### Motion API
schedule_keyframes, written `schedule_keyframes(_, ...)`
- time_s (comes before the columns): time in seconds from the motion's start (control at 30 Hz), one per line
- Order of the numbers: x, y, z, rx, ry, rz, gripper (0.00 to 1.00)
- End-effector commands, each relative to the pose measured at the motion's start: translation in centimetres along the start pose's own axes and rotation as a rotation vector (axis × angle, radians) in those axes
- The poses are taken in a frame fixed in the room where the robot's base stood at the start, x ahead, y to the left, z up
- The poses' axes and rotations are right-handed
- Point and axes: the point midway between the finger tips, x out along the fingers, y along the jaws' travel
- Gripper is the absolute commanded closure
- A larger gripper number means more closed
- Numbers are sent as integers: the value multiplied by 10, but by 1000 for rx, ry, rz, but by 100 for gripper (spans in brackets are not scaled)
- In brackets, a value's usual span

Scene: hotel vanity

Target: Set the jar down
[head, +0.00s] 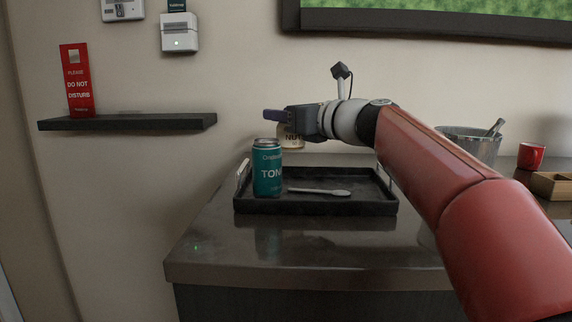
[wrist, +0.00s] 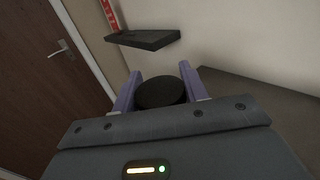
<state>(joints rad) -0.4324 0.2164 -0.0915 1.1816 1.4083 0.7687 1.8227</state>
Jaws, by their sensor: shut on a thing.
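The jar (head: 291,141) has a pale label with dark letters, partly hidden by my gripper and a teal can in the head view. Its round dark lid (wrist: 161,92) shows in the wrist view between the two purple fingers. My gripper (head: 274,115) is shut on the jar near its top, over the back left of the counter. The jar looks upright, behind the can. I cannot tell whether its base is touching anything.
A black tray (head: 318,206) on the counter (head: 300,251) holds the teal tonic can (head: 267,174) and a spoon (head: 320,192). A dark wall shelf (head: 130,122) with a red sign (head: 77,82) is at left. An ice bucket (head: 470,146) and red mug (head: 531,156) stand right.

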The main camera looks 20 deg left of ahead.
Motion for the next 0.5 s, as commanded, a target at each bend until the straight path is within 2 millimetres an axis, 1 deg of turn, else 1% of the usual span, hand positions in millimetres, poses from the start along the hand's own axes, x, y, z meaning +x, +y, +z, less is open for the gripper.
schedule_keyframes(0.03,0,1,-15,1,0,1,87)
schedule_keyframes(0.1,-1,1,-24,0,-1,0,87)
schedule_keyframes(0.27,0,1,-34,-1,-2,1,87)
schedule_keyframes(0.5,0,0,-69,0,0,0,87)
